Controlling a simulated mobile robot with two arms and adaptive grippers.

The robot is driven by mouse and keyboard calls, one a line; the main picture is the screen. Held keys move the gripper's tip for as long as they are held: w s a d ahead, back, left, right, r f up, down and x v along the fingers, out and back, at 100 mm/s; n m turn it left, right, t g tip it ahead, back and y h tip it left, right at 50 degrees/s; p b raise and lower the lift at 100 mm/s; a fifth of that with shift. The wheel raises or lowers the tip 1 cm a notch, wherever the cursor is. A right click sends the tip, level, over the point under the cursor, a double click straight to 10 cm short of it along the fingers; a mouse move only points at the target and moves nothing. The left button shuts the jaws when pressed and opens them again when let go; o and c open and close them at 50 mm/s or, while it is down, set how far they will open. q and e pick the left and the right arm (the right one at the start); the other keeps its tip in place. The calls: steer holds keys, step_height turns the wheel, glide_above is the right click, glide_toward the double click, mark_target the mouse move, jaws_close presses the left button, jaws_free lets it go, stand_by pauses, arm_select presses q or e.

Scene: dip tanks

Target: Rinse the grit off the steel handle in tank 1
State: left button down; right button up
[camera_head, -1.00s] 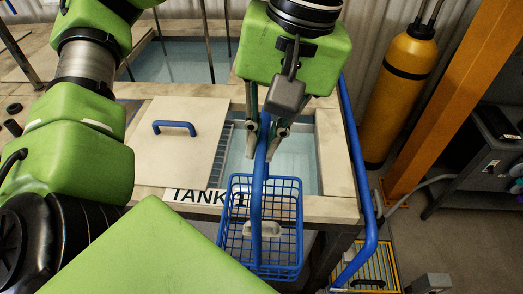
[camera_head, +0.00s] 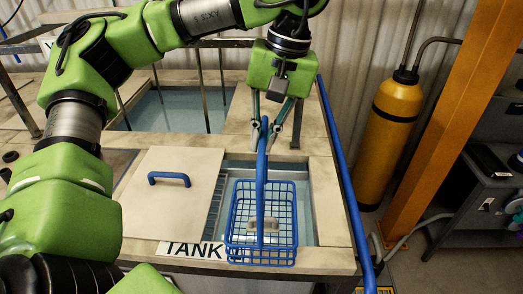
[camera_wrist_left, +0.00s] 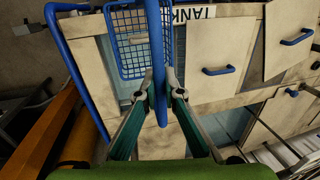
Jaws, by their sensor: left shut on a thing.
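My left gripper (camera_head: 263,132) is shut on the tall hoop handle of a blue wire basket (camera_head: 291,208). In the left wrist view the fingers (camera_wrist_left: 158,92) pinch this blue bar, and the basket (camera_wrist_left: 118,48) hangs beyond them. The small grey steel handle (camera_head: 262,226) lies inside the basket; grit on it is too small to tell. The basket is upright over the open part of tank 1 (camera_head: 329,197), its front covering part of the front ledge and label. Its exact height above the water (camera_head: 304,212) is unclear. My right gripper is not in view.
A pale lid with a blue handle (camera_head: 169,178) covers the left of tank 1. Another open tank (camera_head: 165,110) with upright metal rods lies behind. A blue rail (camera_head: 339,150) runs along the right edge. A yellow cylinder (camera_head: 392,122) and orange post (camera_head: 425,120) stand right.

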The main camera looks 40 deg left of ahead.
arm_select(q)
glide_above(265, 188)
steer(key=shift+w+a, duration=0.2)
steer(key=shift+x, duration=0.85)
steer(key=d+b+x, duration=0.1)
steer(key=b+x, duration=0.3)
steer(key=x, duration=0.3)
steer(key=w+d+b+x, duration=0.1)
steer(key=b+x, duration=0.3)
steer(key=x, duration=0.3)
steer(key=w+d+f+b+x, duration=0.1)
steer(key=d+b+x, duration=0.1)
steer(key=b+x, duration=0.3)
steer(key=shift+w+x, duration=0.25)
steer(key=shift+x, duration=1.05)
steer(key=shift+w+d+p, duration=0.2)
steer(key=shift+w+d, duration=0.15)
steer(key=shift+d, duration=0.2)
steer(key=shift+w+d+p, duration=0.2)
steer(key=shift+w+d, duration=0.1)
steer(key=shift+d, duration=0.2)
steer(key=shift+s+a, duration=0.3)
steer(key=shift+a, duration=0.2)
steer(key=shift+s+a, duration=0.35)
steer(key=shift+a, duration=0.2)
